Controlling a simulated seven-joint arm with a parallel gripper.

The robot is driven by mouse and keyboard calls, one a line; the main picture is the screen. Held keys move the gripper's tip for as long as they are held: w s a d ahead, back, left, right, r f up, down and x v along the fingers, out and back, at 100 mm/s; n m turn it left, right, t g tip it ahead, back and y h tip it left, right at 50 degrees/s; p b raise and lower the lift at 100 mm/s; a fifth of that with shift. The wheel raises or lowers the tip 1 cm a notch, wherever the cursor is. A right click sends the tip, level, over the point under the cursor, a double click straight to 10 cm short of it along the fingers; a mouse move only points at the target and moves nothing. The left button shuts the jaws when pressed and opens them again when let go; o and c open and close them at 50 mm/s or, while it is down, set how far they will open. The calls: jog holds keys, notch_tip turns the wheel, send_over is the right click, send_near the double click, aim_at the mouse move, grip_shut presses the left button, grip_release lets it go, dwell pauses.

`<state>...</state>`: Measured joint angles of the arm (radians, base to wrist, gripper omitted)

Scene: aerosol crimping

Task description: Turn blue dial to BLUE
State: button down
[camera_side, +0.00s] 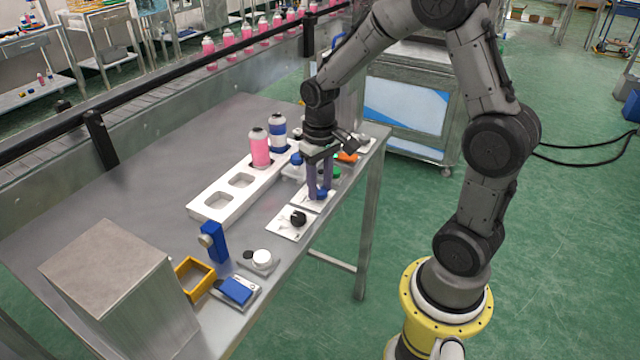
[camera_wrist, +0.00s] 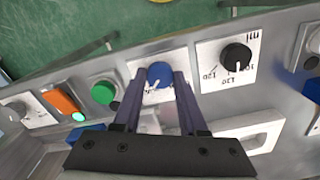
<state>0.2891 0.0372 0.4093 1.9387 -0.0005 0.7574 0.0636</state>
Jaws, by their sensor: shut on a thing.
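The blue dial (camera_wrist: 160,75) sits on a small white plate (camera_wrist: 148,92) with dark markings, partly hidden by my fingers in the wrist view. It also shows in the side view (camera_side: 321,195) at the tips of my fingers. My gripper (camera_side: 319,191) points down over the dial, and its two fingers are shut on the dial from either side. In the wrist view a small white pointer mark shows on the dial's near edge. I cannot read the plate's lettering there.
A black dial (camera_wrist: 236,57) on its own plate is close beside the blue one. On the other side are a green button (camera_wrist: 104,92) and an orange switch (camera_wrist: 62,103). A white holder (camera_side: 215,203) with a pink bottle (camera_side: 260,148) stands behind. The table's front edge is close.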

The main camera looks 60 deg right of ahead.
aim_at(320, 191)
jog(key=shift+r, duration=0.1)
jog(key=shift+c, duration=2.2)
grip_release()
notch_tip(320, 191, up, 14)
jog(key=shift+a, duration=0.1)
jog(key=s+a+r+n+t, duration=0.25)
jog(key=s+a+r, duration=0.25)
jog(key=s+a, duration=0.25)
jog(key=s+a+f+n+t, duration=0.1)
jog(key=s+f+t, duration=0.2)
jog(key=s, duration=0.5)
jog(key=shift+a+f, duration=0.4)
jog(key=shift+f, duration=0.45)
